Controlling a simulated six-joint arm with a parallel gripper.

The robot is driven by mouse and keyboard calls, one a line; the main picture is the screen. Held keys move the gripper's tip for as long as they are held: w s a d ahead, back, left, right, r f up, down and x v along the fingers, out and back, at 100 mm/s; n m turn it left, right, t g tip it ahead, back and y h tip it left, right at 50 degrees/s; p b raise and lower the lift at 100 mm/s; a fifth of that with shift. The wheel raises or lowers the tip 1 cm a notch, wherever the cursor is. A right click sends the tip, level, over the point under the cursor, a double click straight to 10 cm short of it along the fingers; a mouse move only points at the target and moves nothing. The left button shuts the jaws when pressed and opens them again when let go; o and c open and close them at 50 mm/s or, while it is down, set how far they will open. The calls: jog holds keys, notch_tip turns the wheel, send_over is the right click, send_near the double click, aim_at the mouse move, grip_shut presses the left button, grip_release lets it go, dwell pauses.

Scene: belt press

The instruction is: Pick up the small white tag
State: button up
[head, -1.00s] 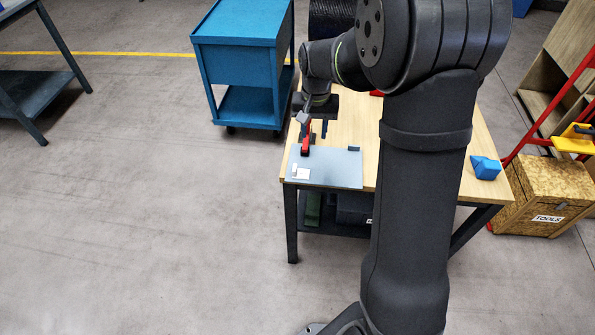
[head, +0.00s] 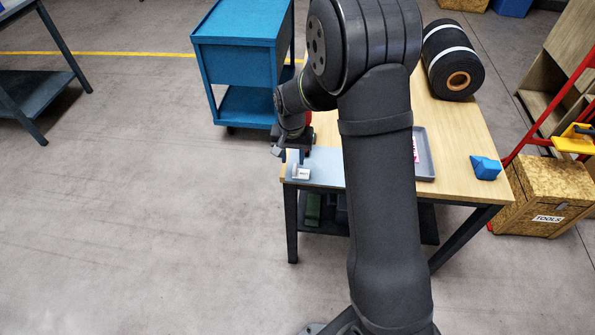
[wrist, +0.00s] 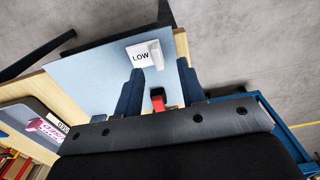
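The small white tag (wrist: 141,56) lies on the blue-grey sheet (wrist: 98,70) at the table's near left corner; its flat face reads LOW. A raised white block (wrist: 156,53) stands at its right side in the wrist view; I cannot tell whether the two are one piece. In the head view the tag (head: 302,174) shows close below my gripper (head: 286,155). In the wrist view my gripper (wrist: 160,68) is open, its dark fingers apart, with the raised block just beyond the fingertips, roughly in line with the gap. Nothing is held.
A red part (wrist: 158,99) shows between the fingers. A grey tray (head: 424,160) with a pink item stands to the right on the table. A black roll (head: 437,62) and a blue block (head: 486,168) are farther right. A blue cart (head: 235,60) stands behind.

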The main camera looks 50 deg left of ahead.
aim_at(295, 168)
jog(key=shift+w+d+f, duration=0.1)
jog(key=shift+f, duration=1.25)
jog(key=shift+w+d+f, duration=0.1)
jog(key=shift+f, duration=1.2)
grip_shut()
